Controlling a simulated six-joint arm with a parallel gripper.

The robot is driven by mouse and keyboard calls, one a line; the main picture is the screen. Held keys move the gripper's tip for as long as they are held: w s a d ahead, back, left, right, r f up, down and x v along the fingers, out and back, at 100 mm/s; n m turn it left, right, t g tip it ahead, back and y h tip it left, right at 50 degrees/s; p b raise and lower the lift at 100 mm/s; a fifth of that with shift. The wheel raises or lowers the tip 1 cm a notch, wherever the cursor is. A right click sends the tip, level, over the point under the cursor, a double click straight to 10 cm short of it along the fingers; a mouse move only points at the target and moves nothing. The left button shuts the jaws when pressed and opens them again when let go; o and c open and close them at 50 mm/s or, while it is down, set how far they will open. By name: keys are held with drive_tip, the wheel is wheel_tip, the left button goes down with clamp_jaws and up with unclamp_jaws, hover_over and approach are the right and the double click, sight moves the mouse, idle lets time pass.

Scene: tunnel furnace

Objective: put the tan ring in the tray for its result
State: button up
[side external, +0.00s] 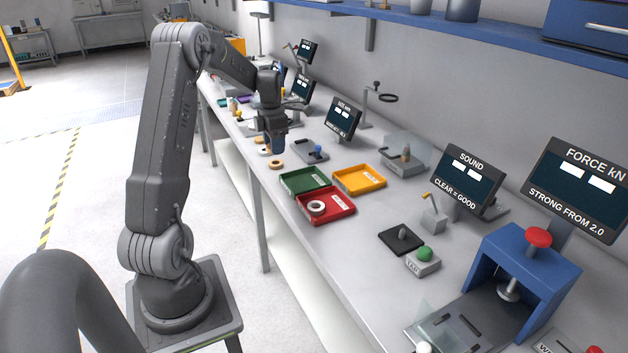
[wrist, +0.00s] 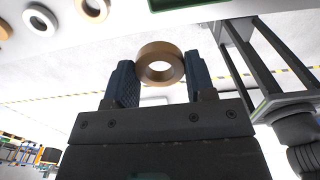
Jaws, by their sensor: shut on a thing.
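My gripper (wrist: 158,78) is shut on the tan ring (wrist: 160,64); the ring sits between the two fingertips in the wrist view. In the side view my gripper (side external: 278,150) points down over the bench's front edge, with the tan ring (side external: 276,164) at its tips. Its exact height over the bench is hard to tell. To its right are the green tray (side external: 293,190), the red tray (side external: 338,217) and the orange tray (side external: 375,184). The red tray holds a pale ring (side external: 316,207); the green and orange trays show no ring. The tray labels are too small to read.
Other rings lie on the bench near my gripper, including a pale ring (wrist: 40,20) and a tan one (wrist: 92,8). A gauge (side external: 311,151) and a size display (side external: 343,118) stand behind. The sound display (side external: 468,178) and blue press (side external: 520,265) stand farther right.

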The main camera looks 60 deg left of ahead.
hover_over(314, 182)
wheel_tip(314, 182, down, 7)
drive_tip(key=shift+a+r, duration=0.1)
drive_tip(key=shift+r, duration=0.05)
drive_tip(key=shift+f, duration=2)
drive_tip(key=shift+f, duration=0.1)
drive_tip(key=o, duration=1)
drive_tip(key=shift+c, duration=0.2)
